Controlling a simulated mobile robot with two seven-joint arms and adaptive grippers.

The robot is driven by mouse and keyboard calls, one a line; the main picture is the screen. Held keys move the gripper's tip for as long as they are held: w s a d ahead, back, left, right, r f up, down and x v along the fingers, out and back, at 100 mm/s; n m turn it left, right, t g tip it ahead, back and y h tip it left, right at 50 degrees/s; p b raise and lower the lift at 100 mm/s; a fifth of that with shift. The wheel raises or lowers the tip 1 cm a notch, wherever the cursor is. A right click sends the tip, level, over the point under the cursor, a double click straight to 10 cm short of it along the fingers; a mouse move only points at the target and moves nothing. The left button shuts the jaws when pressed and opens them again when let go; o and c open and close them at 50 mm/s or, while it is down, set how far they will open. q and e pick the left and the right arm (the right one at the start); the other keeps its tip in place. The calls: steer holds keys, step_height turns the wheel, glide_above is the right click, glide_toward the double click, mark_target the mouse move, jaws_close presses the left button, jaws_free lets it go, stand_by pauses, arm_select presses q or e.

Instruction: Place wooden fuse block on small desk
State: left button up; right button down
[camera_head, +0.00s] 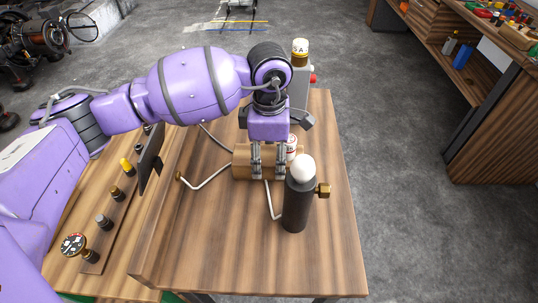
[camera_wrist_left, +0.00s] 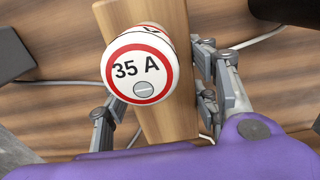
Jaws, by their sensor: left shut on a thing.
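The wooden fuse block (camera_head: 241,163) is light brown, over the middle of the small desk (camera_head: 235,250). My left gripper (camera_head: 268,175) points down with a finger on each side of the block and is shut on it. In the left wrist view the block (camera_wrist_left: 170,115) lies between the fingers, and a white, red-ringed fuse cap marked "35 A" (camera_wrist_left: 140,68) sits on it. The block is at or close to the desk top; I cannot tell if it touches. My right gripper is not in view.
A dark cylinder with a white ball top (camera_head: 296,205) and brass knob stands just right of the block. A grey device with a gold-and-white cap (camera_head: 300,52) is behind. Bent metal rods (camera_head: 205,180) lie nearby. The desk's front is clear.

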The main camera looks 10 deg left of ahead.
mark_target(269, 154)
arm_select(q)
steer(key=o, duration=1.7)
steer(key=shift+o, duration=0.2)
step_height(269, 154, up, 12)
steer(key=shift+r, duration=0.1)
